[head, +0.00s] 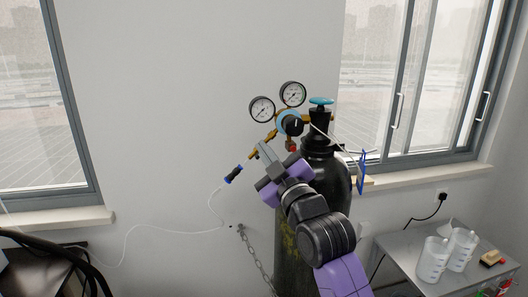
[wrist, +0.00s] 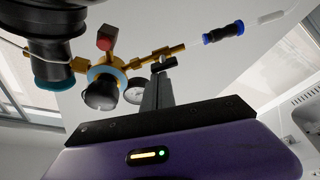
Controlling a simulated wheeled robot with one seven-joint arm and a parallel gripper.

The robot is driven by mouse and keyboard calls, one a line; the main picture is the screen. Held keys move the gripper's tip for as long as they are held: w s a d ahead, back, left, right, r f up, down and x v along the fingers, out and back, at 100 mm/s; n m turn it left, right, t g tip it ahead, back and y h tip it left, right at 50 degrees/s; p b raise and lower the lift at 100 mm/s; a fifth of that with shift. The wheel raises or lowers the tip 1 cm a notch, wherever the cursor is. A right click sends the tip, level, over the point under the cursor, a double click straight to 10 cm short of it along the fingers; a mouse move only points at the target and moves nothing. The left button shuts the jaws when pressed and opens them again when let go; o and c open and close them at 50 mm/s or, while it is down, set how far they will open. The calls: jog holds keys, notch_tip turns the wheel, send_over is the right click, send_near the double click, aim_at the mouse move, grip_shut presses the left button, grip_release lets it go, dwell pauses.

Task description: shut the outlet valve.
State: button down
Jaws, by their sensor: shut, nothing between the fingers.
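The brass outlet line (head: 255,153) runs down-left from the regulator to a blue hose connector (head: 233,174). In the wrist view the brass line (wrist: 171,51) crosses above my fingers, with the blue connector (wrist: 222,33) at upper right. A small dark piece (wrist: 161,66), possibly the outlet valve's handle, shows at my fingertips. My gripper (head: 262,149) is shut and empty, its tips close to the outlet line. The wrist view also shows the shut fingers (wrist: 158,78). I cannot tell whether they touch the valve, nor its setting.
A black gas cylinder (head: 338,170) stands behind my arm, with a teal handwheel (head: 321,101) on top. Two gauges (head: 262,109) (head: 293,94) and a black regulator knob (head: 293,125) are close above my gripper. A thin white hose (head: 211,205) hangs left. A metal table (head: 405,262) stands right.

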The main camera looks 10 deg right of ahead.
jog(key=shift+m, duration=0.4)
jog(key=m+h+b, duration=0.3)
jog(key=m+b, duration=0.1)
jog(key=m, duration=0.2)
jog(key=d+f+m+h+b, duration=0.1)
jog(key=m+h+b, duration=0.2)
jog(key=m, duration=0.4)
jog(key=m+h+b, duration=0.3)
jog(key=m+b, duration=0.3)
jog(key=m, duration=0.1)
jog(key=shift+d+f, duration=0.2)
jog(key=shift+f, duration=0.15)
jog(key=shift+r, duration=0.1)
